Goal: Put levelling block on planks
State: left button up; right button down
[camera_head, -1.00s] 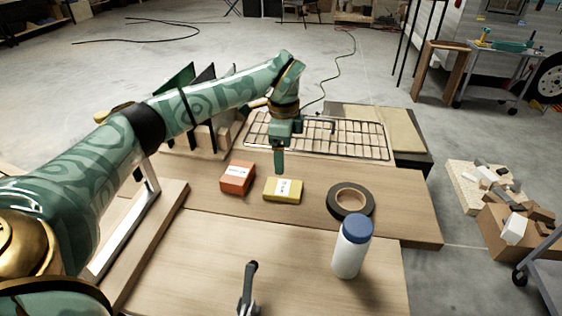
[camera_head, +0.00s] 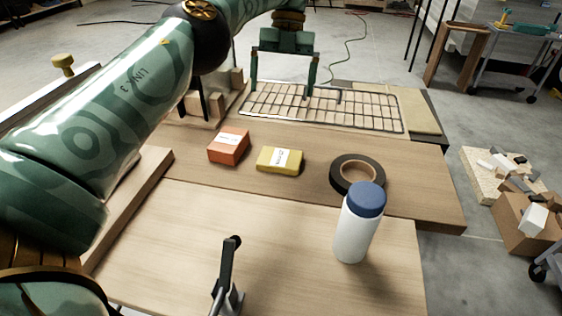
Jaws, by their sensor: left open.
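A yellow block (camera_head: 270,167) with a white label lies flat on a wide wooden plank (camera_head: 310,198) in the middle of the bench. An orange block (camera_head: 222,151), also labelled, lies just left of it. I cannot tell from their labels which is the levelling block. A second wooden surface (camera_head: 180,235) lies nearer to me. My left gripper (camera_head: 283,92) is open and empty, its two fingers spread and pointing down over the wire rack, beyond both blocks. My right gripper is not in view.
A wire rack (camera_head: 370,109) lies behind the blocks. A black tape roll (camera_head: 343,182) and a white bottle with blue cap (camera_head: 352,235) stand on the right. A black-handled metal tool (camera_head: 227,268) stands at the front. Wooden uprights (camera_head: 228,92) are at the back left.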

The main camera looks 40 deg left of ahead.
pick_arm(q)
jog(key=m, duration=0.2)
jog(key=m+p, duration=0.1)
jog(key=p, duration=0.1)
send_near(279, 160)
notch_tip(279, 160, down, 3)
jog(key=shift+s+a+r+b, duration=0.15)
jog(key=shift+b, duration=0.5)
jog(key=shift+s+f, duration=0.25)
jog(key=shift+f, duration=0.2)
jog(key=b+x, duration=0.1)
jog(key=x, duration=0.2)
jog(key=b+x, duration=0.1)
jog(key=x, duration=0.1)
jog(key=shift+s+d+b, duration=0.15)
jog(key=shift+d+b, duration=0.15)
jog(key=shift+d, duration=0.1)
jog(key=shift+r, duration=0.15)
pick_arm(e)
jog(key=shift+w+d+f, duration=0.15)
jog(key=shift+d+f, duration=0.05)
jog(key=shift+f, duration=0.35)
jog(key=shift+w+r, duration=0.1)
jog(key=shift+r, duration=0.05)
